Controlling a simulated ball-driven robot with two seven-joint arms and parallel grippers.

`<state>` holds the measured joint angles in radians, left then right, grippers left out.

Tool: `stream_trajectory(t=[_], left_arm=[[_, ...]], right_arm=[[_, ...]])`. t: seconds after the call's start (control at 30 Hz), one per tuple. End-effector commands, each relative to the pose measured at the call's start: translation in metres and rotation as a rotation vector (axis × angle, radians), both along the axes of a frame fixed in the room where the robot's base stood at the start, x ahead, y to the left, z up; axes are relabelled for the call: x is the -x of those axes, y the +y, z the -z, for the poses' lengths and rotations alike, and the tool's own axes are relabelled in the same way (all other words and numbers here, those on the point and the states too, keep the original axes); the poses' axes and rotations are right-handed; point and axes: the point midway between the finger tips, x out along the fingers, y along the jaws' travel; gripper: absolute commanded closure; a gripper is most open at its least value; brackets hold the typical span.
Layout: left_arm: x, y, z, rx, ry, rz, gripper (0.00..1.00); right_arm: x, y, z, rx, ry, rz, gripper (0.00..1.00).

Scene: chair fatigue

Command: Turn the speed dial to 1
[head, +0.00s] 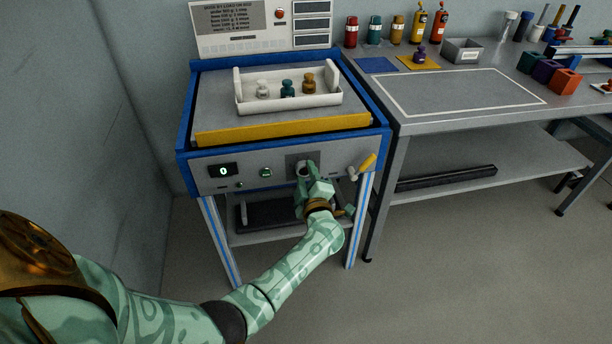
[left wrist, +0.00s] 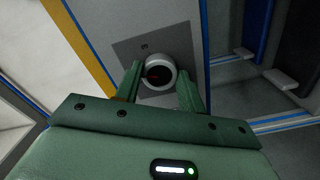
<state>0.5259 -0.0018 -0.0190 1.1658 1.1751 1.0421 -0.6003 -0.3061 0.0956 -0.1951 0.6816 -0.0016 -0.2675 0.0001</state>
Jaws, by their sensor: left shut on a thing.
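The display (head: 223,171) left of the dial reads 0. My right gripper is not in view.
A yellow-handled lever (head: 362,166) sits right of the dial, close to my gripper. A green button (head: 266,172) is to its left. A grey workbench (head: 455,122) adjoins on the right.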

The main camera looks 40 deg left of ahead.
Motion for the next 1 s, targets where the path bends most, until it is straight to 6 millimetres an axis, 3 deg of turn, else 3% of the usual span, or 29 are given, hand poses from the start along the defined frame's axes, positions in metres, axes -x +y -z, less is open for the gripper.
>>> stream_trajectory(t=[0.6, 1.0], left_arm=[[0.001, -0.002, 0.004, 0.359, -0.406, 0.000, 0.84], [0.001, -0.003, 0.003, 0.476, -0.543, 0.000, 0.84]], right_arm=[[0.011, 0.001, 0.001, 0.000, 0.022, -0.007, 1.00], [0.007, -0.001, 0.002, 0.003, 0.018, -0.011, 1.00]])
